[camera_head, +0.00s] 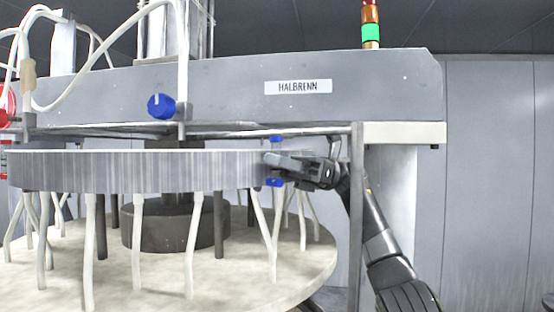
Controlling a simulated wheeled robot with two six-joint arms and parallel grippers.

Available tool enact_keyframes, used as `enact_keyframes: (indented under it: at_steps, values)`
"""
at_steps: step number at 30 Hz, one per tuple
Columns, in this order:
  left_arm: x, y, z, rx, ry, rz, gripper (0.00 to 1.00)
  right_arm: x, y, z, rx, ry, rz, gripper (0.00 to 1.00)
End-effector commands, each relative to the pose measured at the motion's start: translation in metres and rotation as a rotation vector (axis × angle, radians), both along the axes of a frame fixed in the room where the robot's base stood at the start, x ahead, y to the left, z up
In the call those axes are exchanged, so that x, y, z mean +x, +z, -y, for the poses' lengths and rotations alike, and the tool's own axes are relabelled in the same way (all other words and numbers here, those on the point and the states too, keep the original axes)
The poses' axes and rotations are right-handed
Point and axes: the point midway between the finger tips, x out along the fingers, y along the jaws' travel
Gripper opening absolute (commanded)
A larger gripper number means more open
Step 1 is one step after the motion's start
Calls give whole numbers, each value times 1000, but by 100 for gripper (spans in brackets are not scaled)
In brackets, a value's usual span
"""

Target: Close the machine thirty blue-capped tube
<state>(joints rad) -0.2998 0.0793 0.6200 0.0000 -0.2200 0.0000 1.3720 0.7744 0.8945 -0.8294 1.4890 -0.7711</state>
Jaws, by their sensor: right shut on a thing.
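A blue cap (275,182) shows just below the fingers of my right gripper (273,161), at the right edge of the thick grey disc. A smaller blue piece (277,139) shows just above the fingers. My right gripper reaches in from the right and is shut on the blue cap, whose middle the fingers hide. Another blue cap (161,106), round with a pale mark, sits beside a white tube (183,60) higher up on the left. My left gripper is not in view.
The grey machine head, labelled HALBRENN (298,87), spans above the grey disc (130,171). Several white tubes hang from the disc to a pale round plate (230,270). A vertical grey post (356,220) stands close by my right arm. A light tower (371,32) shows green.

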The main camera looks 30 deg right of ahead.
Motion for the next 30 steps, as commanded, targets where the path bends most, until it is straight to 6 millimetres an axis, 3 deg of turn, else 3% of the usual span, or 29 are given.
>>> enact_keyframes:
  at_steps: [11, 12, 14, 30]
  values:
    - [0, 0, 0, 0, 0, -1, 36, 0, 0, 0, -7, 0, 3, 0]
    - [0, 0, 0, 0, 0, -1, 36, 0, 0, 0, -7, 0, 3, 20]
    - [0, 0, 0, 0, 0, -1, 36, 0, 0, -1, -7, 0, 3, 28]
    - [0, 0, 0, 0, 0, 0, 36, 0, -1, 0, 7, 0, -3, 29]
